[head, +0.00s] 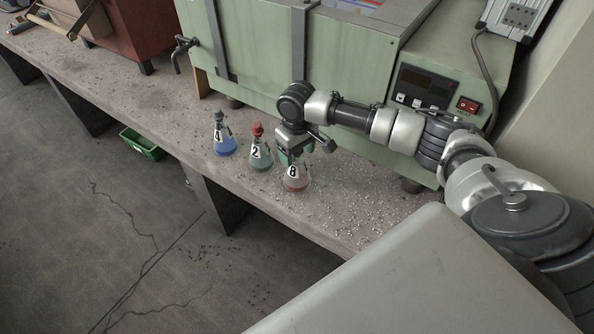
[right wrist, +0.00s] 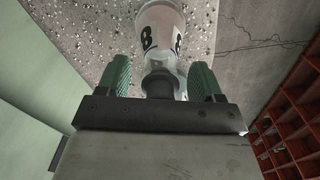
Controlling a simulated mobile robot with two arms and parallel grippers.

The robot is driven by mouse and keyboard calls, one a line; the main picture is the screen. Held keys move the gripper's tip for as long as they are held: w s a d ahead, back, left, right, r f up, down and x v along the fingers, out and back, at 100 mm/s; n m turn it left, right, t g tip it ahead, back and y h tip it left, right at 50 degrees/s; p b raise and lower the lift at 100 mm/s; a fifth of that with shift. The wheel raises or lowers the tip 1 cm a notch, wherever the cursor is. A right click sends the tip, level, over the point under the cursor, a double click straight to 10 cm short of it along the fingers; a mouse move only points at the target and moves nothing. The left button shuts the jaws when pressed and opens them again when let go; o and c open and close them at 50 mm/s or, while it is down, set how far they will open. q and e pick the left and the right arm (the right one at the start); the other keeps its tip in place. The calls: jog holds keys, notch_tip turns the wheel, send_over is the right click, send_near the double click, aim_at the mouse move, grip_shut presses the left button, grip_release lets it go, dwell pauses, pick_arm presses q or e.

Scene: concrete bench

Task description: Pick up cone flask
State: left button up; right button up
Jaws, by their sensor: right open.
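Three cone flasks stand on the concrete bench: one with a blue liquid and label 4 (head: 225,138), one with a greenish liquid, a red stopper and label 2 (head: 260,150), and one with a reddish liquid and label 8 (head: 296,181). My right gripper (head: 296,158) is over flask 8, from above. In the right wrist view, flask 8 (right wrist: 161,32) shows upright beyond the jaws. Its dark neck or stopper lies between the two green fingers of my right gripper (right wrist: 160,80), with gaps on both sides. The fingers are open. My left gripper is not in view.
A large green machine (head: 262,48) stands behind the flasks, close to my right arm. The bench (head: 345,205) is clear to the right of flask 8. A green crate (head: 141,143) sits on the floor. Red-brown shelving (right wrist: 293,120) shows at the right wrist view's edge.

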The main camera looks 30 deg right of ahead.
jog(key=shift+c, duration=0.2)
grip_shut()
jog(key=shift+r, duration=0.1)
